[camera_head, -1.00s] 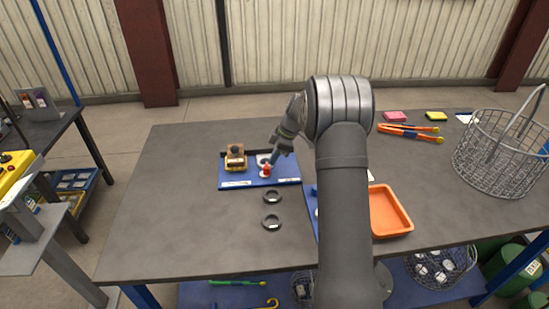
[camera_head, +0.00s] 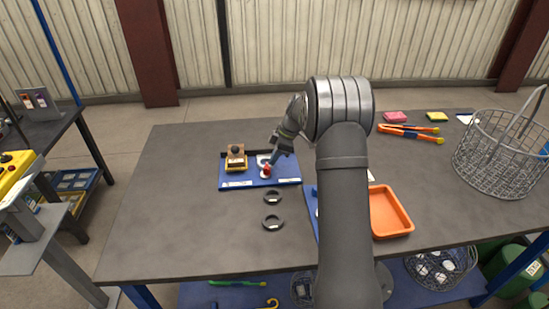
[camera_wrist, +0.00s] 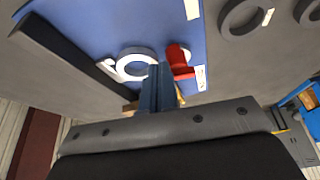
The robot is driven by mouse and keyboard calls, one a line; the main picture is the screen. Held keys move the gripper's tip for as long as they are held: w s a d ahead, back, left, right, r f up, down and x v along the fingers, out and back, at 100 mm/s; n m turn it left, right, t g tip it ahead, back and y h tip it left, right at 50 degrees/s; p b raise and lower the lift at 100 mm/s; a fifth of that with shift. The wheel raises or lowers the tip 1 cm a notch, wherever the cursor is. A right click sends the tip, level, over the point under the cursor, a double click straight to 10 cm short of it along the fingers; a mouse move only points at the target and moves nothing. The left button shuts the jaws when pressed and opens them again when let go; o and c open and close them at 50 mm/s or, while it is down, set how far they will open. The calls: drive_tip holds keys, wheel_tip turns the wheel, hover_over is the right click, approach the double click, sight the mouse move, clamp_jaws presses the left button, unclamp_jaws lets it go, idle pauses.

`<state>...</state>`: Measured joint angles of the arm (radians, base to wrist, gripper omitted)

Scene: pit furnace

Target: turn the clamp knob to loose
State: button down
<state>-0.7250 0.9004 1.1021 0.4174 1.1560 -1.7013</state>
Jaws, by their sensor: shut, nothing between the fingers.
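A blue board (camera_head: 284,182) with a dark back rail lies on the table and shows in the wrist view (camera_wrist: 105,20). The red clamp knob (camera_head: 267,169) stands on it, and its red T-shaped handle (camera_wrist: 178,62) shows in the wrist view. A pale ring-shaped part (camera_wrist: 137,64) lies beside the knob. My gripper (camera_wrist: 156,70) is shut and empty, with its fingertips between the ring part and the knob. In the head view my gripper (camera_head: 272,160) is just above the knob. I cannot tell whether it touches the knob.
An orange-brown block with a black knob (camera_head: 236,158) stands on the board's left side. Two dark rings (camera_head: 273,197) (camera_head: 272,223) lie in front. An orange tray (camera_head: 391,212) and wire basket (camera_head: 497,160) are to the right. The table's left side is clear.

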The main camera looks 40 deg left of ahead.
drive_tip(key=shift+s+d, duration=0.1)
drive_tip(key=shift+s, duration=0.75)
drive_tip(key=shift+w+d, duration=0.35)
drive_tip(key=w+d, duration=0.2)
drive_tip(key=shift+w+d, duration=0.15)
drive_tip(key=shift+w, duration=0.25)
drive_tip(key=v, duration=1)
drive_tip(key=shift+w, duration=0.2)
drive_tip(key=shift+f, duration=0.1)
drive_tip(key=x, duration=0.8)
drive_tip(key=shift+s, duration=0.15)
drive_tip(key=shift+s+a+f, duration=0.9)
drive_tip(key=shift+s+a, duration=0.15)
drive_tip(key=shift+s, duration=0.1)
drive_tip(key=shift+s+a, duration=0.55)
drive_tip(key=shift+s, duration=0.1)
